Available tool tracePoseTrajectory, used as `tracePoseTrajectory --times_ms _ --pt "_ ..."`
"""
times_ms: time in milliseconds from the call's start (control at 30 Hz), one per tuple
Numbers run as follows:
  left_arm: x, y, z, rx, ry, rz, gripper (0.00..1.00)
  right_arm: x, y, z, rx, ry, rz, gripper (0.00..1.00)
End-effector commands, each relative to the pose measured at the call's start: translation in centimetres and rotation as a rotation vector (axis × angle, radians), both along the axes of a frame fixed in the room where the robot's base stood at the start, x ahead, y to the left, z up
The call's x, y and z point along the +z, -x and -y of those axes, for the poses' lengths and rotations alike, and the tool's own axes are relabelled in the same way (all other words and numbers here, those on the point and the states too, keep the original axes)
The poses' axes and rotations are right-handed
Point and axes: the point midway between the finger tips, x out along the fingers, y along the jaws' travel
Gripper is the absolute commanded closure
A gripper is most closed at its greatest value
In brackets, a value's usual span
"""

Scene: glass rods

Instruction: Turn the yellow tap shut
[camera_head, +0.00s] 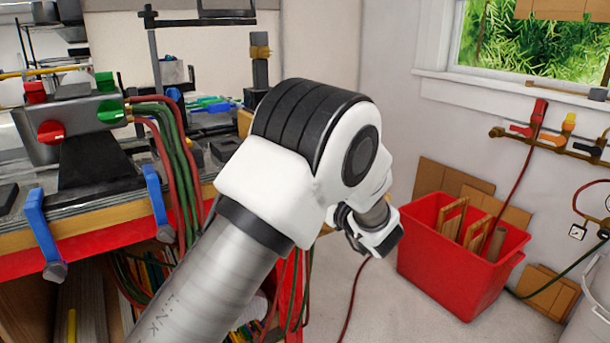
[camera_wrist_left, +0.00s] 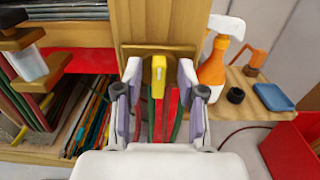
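A yellow tap handle (camera_wrist_left: 158,76) stands upright in front of a wooden panel in the left wrist view. My left gripper (camera_wrist_left: 159,82) is open, with one finger on each side of the handle and a visible gap on both sides. Nothing is held. In the head view my left arm reaches in from the lower left, and its fingers and this handle are hidden. Another yellow-orange tap handle (camera_head: 569,122) shows on the brass wall pipe at the right of the head view, well away from my arm. My right gripper is in neither view.
Red and green hoses (camera_wrist_left: 163,122) hang below the handle. A spray bottle (camera_wrist_left: 216,58) stands right of the panel, near a blue dish (camera_wrist_left: 273,97). A red bin (camera_head: 450,264) stands on the floor.

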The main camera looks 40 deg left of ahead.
Motion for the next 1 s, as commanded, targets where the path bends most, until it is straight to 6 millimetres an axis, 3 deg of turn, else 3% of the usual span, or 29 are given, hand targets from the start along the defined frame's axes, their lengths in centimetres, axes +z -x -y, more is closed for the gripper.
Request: tracePoseTrajectory --times_ms 233,333,367,767,1000 --pt "-0.1 0.1 0.0 0.001 0.000 0.000 0.60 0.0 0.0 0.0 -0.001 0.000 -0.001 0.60" --pt "-0.1 0.1 0.0 0.001 0.000 0.000 0.96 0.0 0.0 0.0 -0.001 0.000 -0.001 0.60" --pt "-0.1 0.1 0.0 0.001 0.000 0.000 1.00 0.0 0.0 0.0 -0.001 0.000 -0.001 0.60" --pt "-0.2 0.0 0.0 0.001 -0.008 -0.023 1.00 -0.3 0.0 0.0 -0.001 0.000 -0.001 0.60" --pt "-0.3 -0.1 0.0 0.001 -0.048 -0.119 1.00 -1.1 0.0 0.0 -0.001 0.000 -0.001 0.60"
